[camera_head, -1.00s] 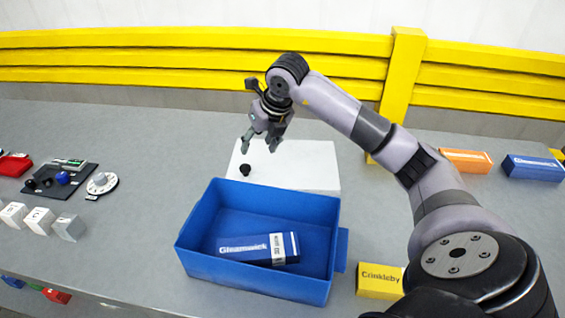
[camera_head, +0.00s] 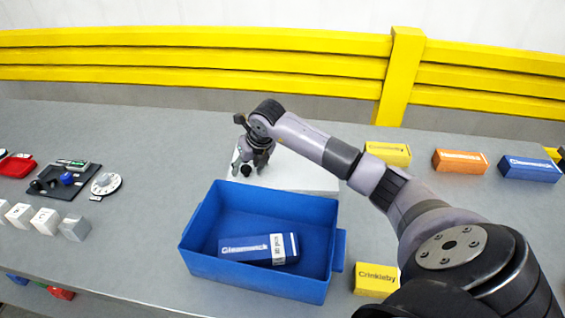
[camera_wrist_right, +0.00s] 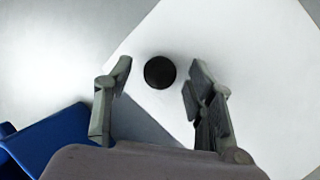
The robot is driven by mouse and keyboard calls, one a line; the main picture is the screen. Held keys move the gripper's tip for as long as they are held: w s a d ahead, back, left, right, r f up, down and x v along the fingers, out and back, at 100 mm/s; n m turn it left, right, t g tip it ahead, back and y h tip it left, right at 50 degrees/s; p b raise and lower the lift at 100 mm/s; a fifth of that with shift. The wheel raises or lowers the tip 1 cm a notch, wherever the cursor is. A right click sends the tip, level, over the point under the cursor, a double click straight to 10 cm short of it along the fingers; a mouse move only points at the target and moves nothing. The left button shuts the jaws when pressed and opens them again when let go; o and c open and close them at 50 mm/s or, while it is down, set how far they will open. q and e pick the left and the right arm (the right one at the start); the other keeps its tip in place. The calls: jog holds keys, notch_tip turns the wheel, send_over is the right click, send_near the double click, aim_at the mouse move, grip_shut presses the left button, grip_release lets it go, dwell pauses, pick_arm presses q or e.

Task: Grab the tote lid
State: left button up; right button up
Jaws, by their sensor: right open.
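The tote lid (camera_head: 300,174) is a flat white panel lying on the grey table behind the blue tote. Its round black knob (camera_wrist_right: 160,72) shows in the right wrist view, ahead of and between the open fingers. My right gripper (camera_head: 249,168) is low over the lid's left part with its fingers pointing down. In the right wrist view my right gripper (camera_wrist_right: 158,85) is open and holds nothing. In the head view the gripper hides or nearly hides the knob. My left gripper is not in view.
The open blue tote (camera_head: 200,262) holds a blue Gleamwick box (camera_head: 245,249). A yellow Crinkleby box (camera_head: 376,280) stands right of it. Yellow, orange (camera_head: 460,161) and blue boxes stand at the back right. White blocks and a dark board (camera_head: 65,181) lie at the left.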

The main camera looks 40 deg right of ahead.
jog(key=shift+c, duration=0.6)
jog(key=shift+r, duration=0.1)
grip_shut()
